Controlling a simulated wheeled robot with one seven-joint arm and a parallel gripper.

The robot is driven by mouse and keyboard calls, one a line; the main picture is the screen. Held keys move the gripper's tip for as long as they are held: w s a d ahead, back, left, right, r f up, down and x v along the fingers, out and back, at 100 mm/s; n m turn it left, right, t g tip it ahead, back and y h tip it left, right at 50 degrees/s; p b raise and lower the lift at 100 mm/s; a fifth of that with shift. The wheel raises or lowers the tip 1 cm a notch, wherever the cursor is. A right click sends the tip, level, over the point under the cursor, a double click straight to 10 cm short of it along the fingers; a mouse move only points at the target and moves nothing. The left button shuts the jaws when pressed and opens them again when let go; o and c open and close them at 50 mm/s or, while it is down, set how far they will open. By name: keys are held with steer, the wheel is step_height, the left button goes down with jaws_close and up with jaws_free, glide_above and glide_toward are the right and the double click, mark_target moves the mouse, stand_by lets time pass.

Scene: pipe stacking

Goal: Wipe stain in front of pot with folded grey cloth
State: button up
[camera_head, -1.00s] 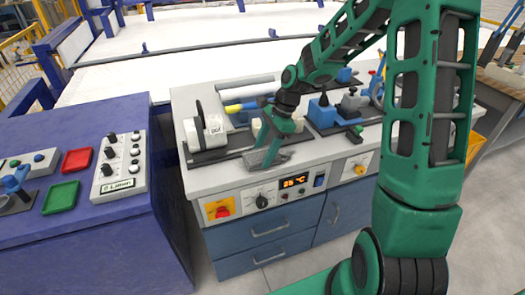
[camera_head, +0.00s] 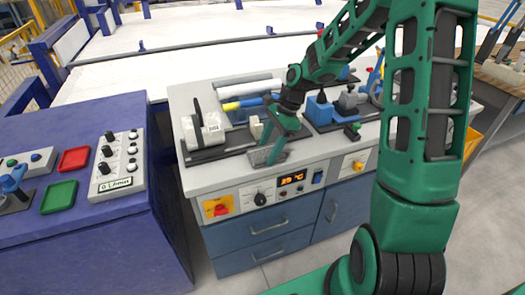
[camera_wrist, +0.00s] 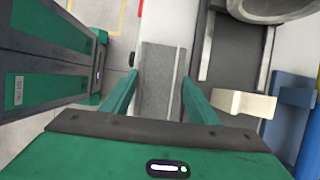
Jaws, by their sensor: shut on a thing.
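My gripper (camera_head: 268,152) is low over the front of the grey workbench top. It is shut on the folded grey cloth (camera_wrist: 160,85), which shows between its two green fingers in the wrist view. In the head view the cloth (camera_head: 258,158) is at or very near the bench surface; I cannot tell if it touches. A white vessel with a black handle (camera_head: 211,128), apparently the pot, stands left of my gripper on a dark plate. Its round rim (camera_wrist: 275,8) shows at the top right of the wrist view. I cannot make out a stain.
A cream block (camera_head: 257,129) stands just behind my gripper, and a blue block (camera_head: 320,112) stands to the right. Knobs and a lit display (camera_head: 292,178) line the bench's front panel. A blue console (camera_head: 80,220) stands to the left across a gap.

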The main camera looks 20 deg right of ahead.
mark_target(296, 151)
steer(key=shift+d+f, duration=0.15)
steer(key=shift+d, duration=6)
steer(key=shift+a, duration=0.15)
steer(key=shift+a, duration=5.6)
steer(key=shift+s+a, duration=0.1)
steer(key=shift+a, duration=1.55)
steer(key=shift+f, duration=0.1)
